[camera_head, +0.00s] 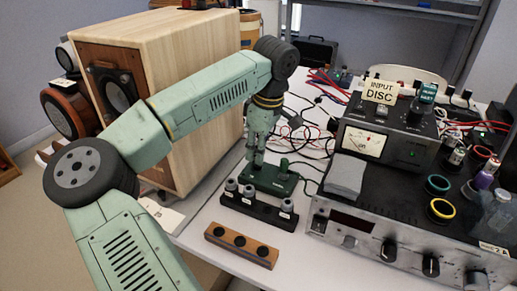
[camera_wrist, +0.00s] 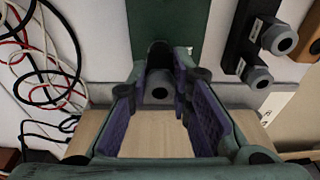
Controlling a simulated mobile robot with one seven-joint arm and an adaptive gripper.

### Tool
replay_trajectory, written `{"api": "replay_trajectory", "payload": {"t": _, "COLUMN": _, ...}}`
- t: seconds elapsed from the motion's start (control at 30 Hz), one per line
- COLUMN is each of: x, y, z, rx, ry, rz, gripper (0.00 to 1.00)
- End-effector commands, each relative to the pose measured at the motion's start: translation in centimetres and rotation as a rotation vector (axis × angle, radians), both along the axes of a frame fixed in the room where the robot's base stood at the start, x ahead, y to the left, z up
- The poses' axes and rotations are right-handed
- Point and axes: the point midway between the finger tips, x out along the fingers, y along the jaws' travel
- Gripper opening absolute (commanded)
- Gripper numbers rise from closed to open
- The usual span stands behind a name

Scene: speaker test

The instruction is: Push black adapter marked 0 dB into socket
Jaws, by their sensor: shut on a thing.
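My gripper (camera_head: 257,158) is over the left part of the green socket box (camera_head: 272,179). In the wrist view my gripper (camera_wrist: 159,85), with purple finger pads, is shut on a dark adapter (camera_wrist: 158,91) with a round, grey-black end. The adapter is at the edge of the green box (camera_wrist: 165,20) in that view; I cannot tell whether it is seated in a socket, or how deep. Its marking does not show. In the head view the fingers mostly hide it.
A black rack (camera_head: 258,213) with several grey-topped adapters stands just in front of the green box. A wooden block (camera_head: 242,246) with three dark holes lies nearer. A wooden speaker cabinet (camera_head: 190,60) stands left. Amplifier gear (camera_head: 390,235) fills the right. Loose cables (camera_head: 310,125) lie behind.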

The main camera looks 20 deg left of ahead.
Motion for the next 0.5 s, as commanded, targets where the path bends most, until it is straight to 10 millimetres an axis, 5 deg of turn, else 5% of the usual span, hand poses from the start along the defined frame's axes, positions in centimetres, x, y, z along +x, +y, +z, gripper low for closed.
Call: {"api": "replay_trajectory", "payload": {"t": 0.5, "x": -0.02, "y": 0.00, "z": -1.12, "rx": -0.001, "ry": 0.002, "rz": 0.000, "gripper": 0.00}}
